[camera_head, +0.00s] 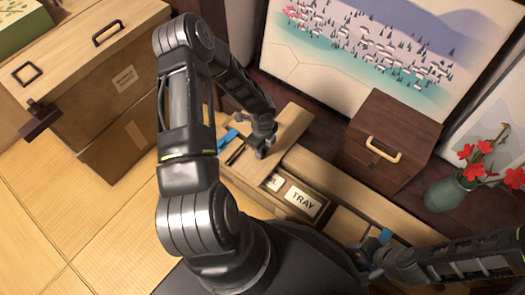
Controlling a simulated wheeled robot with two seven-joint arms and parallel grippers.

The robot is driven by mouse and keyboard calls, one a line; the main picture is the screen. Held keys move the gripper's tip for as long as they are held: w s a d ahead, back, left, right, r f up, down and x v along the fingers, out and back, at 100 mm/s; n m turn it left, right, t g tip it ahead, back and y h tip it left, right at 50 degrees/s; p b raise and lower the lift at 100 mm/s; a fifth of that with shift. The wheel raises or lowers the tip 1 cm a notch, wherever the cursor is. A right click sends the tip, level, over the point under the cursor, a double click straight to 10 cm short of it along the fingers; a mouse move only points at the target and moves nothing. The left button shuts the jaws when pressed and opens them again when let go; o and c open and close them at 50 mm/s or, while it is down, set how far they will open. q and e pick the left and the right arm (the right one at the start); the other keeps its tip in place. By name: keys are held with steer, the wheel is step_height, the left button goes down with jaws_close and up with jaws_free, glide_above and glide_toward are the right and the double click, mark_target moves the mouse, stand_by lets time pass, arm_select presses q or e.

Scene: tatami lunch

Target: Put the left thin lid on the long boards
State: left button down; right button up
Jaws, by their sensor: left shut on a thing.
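My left gripper (259,147) is in the middle of the head view, low over a light wooden panel (292,122) that looks like the thin lid. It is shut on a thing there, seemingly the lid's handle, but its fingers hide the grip. The lid lies at or just above the left end of a long wooden case with open compartments; I cannot tell whether it touches. A long light wooden strip (325,172), possibly one of the long boards, runs along the back of this case. My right gripper (374,256) is low at the right, its jaws unclear.
A "TRAY" label (303,201) lies in an open compartment. A dark brown box (388,143) with a yellow handle stands behind. A green vase (446,194) with red flowers is at right. A large wooden chest (92,75) stands upper left. Tatami floor (95,225) is clear at lower left.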

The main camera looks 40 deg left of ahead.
arm_select(q)
steer(key=shift+f, duration=0.15)
steer(key=c, duration=1.2)
jaws_free()
steer(key=shift+r, duration=0.2)
step_height(320, 180, up, 12)
steer(key=p, duration=0.4)
steer(key=shift+p, duration=0.4)
